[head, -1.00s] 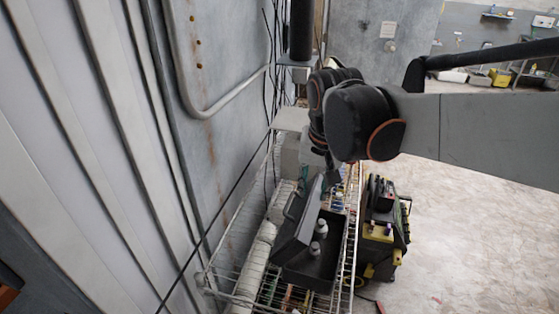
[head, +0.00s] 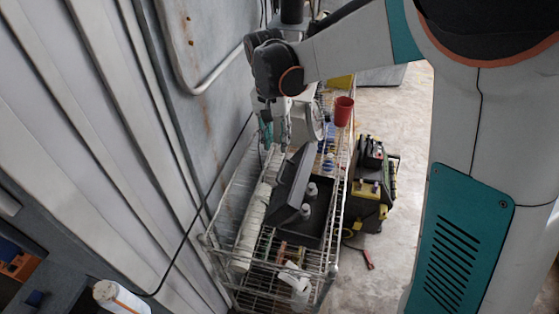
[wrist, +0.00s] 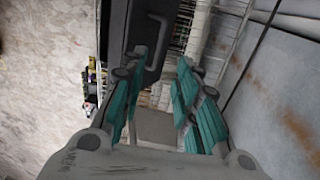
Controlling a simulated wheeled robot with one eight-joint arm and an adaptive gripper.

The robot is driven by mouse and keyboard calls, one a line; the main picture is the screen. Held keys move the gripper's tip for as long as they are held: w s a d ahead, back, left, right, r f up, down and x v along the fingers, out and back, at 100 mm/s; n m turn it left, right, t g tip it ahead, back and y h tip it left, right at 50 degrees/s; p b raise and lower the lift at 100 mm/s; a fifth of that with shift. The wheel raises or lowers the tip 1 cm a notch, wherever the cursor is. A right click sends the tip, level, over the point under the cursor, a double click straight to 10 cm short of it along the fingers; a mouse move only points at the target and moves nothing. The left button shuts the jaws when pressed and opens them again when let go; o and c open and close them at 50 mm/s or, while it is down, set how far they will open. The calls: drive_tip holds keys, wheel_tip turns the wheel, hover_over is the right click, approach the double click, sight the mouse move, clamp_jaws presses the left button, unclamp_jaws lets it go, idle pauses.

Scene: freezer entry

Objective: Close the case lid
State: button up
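A dark case (head: 322,233) sits on top of the wire rack, with two small pale bottles (head: 306,211) inside. Its lid (head: 291,188) stands open, tilted up along the case's left side. My gripper (head: 266,134) is beyond the lid's far left edge in the head view and points down. In the wrist view my gripper (wrist: 161,65) has its teal fingers spread apart with nothing held. Whether a finger touches the lid cannot be told.
The wire rack (head: 331,268) stands along the grey wall and carries a long pale roll (head: 251,226) left of the case. A red cup (head: 343,111) is behind. A black and yellow toolbox (head: 370,190) stands on the floor at right.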

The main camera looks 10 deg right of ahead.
sight(281, 169)
drive_tip(key=f, duration=1)
drive_tip(key=shift+s+d, duration=0.2)
drive_tip(key=shift+d, duration=0.2)
clamp_jaws()
